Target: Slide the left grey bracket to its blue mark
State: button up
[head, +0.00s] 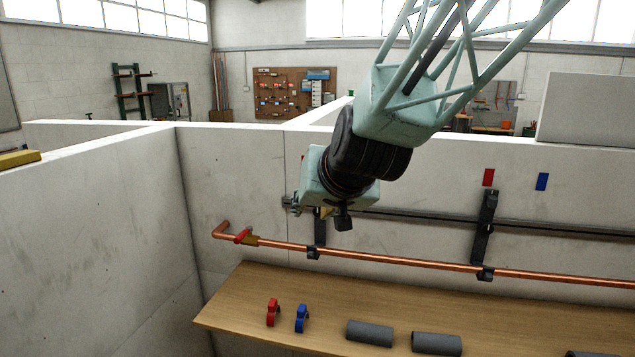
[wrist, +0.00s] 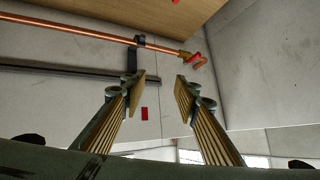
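The left grey bracket (head: 319,228) hangs from the dark wall rail and clamps the copper pipe. My arm hides its upper part in the head view. In the wrist view the bracket (wrist: 131,62) shows beyond the left finger, outside the gap between the fingers. In the head view my gripper (head: 290,203) is near the wall, just left of the bracket's top. A red mark (wrist: 144,113) shows near the bracket. Its blue mark is not visible; my arm may hide it.
The copper pipe (head: 400,261) runs along the wall and ends left at a red-handled valve (head: 242,236). A second grey bracket (head: 484,235) has a red mark (head: 488,177) above it and a blue mark (head: 542,181) to the right. A wooden bench (head: 240,300) holds clips and grey tubes.

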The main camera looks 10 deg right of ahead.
jog(key=w+d+f+m+t+h+p, duration=0.1)
jog(key=w+f+t+h+p, duration=0.2)
jog(key=w, duration=0.8)
jog(key=w+d+f+m+t+h+p, duration=0.1)
jog(key=w+f+m+t+h+p, duration=0.1)
jog(key=w, duration=1)
jog(key=shift+w+d+f+t+h+p, duration=0.25)
jog(key=shift+f+t+h+p, duration=0.3)
jog(key=shift+f+h, duration=0.95)
jog(key=shift+r+h, duration=0.3)
jog(key=shift+r, duration=0.05)
jog(key=shift+x, duration=6.85)
jog(key=shift+d+f, duration=0.1)
